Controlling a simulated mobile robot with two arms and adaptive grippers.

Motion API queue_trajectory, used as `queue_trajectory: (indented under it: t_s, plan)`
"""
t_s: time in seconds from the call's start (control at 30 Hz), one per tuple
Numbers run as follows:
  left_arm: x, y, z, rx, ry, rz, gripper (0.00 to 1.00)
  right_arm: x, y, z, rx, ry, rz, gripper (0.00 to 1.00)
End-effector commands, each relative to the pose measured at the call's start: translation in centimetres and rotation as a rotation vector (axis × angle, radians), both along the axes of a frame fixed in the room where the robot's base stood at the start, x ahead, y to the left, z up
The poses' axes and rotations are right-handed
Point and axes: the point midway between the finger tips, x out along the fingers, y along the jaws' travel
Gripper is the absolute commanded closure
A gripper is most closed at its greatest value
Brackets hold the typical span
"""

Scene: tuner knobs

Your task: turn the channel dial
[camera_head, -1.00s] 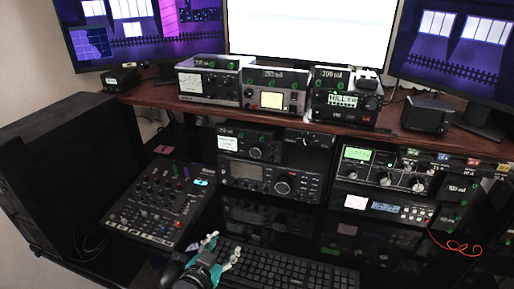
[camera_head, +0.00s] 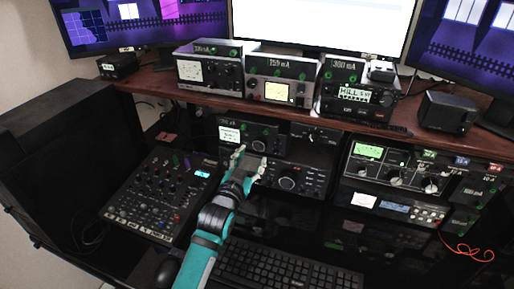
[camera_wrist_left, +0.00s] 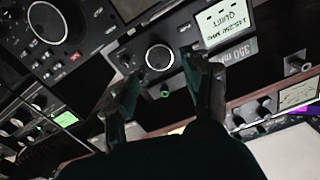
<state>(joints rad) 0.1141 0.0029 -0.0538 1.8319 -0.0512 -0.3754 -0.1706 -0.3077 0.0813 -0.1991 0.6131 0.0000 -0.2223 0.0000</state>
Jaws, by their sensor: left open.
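A small black radio has a lit white display (camera_head: 229,134) and a round dial (camera_head: 258,146) with a silver ring. In the left wrist view the dial (camera_wrist_left: 158,57) lies between and just beyond my fingertips, with the display (camera_wrist_left: 222,22) beside it. No lettering naming it as the channel dial is readable. My left gripper (camera_head: 250,162) is open and empty in front of this radio. In the left wrist view its two fingers (camera_wrist_left: 160,76) stand apart, and contact with the dial cannot be told. My right gripper is not in view.
A larger radio with a big knob (camera_head: 288,183) sits directly below. A mixer (camera_head: 150,205) lies at left and a keyboard (camera_head: 285,262) in front. More radios stand on the wooden shelf (camera_head: 150,83) above. A receiver (camera_head: 365,152) with several knobs is at right.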

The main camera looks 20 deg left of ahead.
Motion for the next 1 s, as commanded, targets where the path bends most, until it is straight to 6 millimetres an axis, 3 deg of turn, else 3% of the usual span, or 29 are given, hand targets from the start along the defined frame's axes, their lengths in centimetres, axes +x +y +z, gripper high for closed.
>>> queue_trajectory:
  t_s: [0.13,0.3,0.7,1.0]
  plan:
    - [2.8,-0.1,0.1,-0.001,-0.001,0.000,0.51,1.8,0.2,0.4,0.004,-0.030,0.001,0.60]
    - [4.7,-0.2,0.0,-0.001,-0.001,0.000,0.51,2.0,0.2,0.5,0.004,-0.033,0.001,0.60]
    - [5.3,-0.2,0.0,-0.001,0.000,0.000,0.52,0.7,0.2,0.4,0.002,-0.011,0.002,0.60]
    - [5.3,-0.2,0.0,0.000,0.000,0.000,0.91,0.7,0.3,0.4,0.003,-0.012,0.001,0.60]
